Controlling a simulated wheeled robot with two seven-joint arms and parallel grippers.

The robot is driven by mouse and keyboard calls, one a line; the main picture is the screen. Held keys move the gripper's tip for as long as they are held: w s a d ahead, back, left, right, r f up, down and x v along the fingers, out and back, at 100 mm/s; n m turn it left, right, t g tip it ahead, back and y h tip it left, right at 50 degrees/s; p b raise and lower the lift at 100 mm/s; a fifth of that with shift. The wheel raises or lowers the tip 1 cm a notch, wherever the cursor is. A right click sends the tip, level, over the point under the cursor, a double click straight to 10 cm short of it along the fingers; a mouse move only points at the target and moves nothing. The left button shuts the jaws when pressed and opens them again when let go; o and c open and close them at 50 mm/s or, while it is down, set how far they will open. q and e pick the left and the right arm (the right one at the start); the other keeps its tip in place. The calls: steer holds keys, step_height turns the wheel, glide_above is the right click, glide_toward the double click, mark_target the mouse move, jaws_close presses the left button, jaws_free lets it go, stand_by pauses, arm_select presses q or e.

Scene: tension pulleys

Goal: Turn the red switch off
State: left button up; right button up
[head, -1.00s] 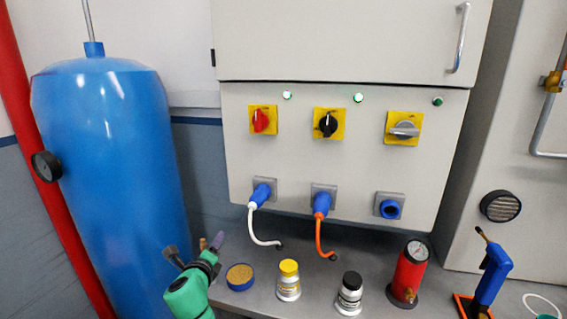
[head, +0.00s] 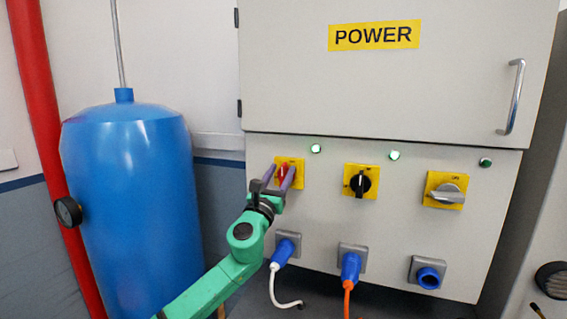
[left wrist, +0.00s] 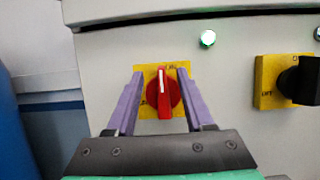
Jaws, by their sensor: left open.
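The red switch (head: 283,172) sits on a yellow plate at the left end of the panel's switch row. In the left wrist view the red switch (left wrist: 162,94) shows its white mark line upright, and the plate's lettering is partly hidden. My left gripper (head: 278,172) is open, with its purple fingers on either side of the red knob. In the left wrist view the fingers (left wrist: 158,82) stand apart from the knob, with gaps on both sides. A green lamp (head: 316,148) above the switch is lit. My right gripper is not in view.
A black switch (head: 361,183) and a grey switch (head: 446,193) lie to the right on the same panel. Blue plugs with a white cable (head: 284,252) and an orange cable (head: 350,266) are below. A blue tank (head: 130,210) stands at the left.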

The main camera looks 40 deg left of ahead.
arm_select(q)
steer(key=shift+x, duration=0.8)
steer(key=shift+w, duration=0.2)
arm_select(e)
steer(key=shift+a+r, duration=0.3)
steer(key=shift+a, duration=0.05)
arm_select(q)
steer(key=shift+d, duration=0.1)
jaws_close()
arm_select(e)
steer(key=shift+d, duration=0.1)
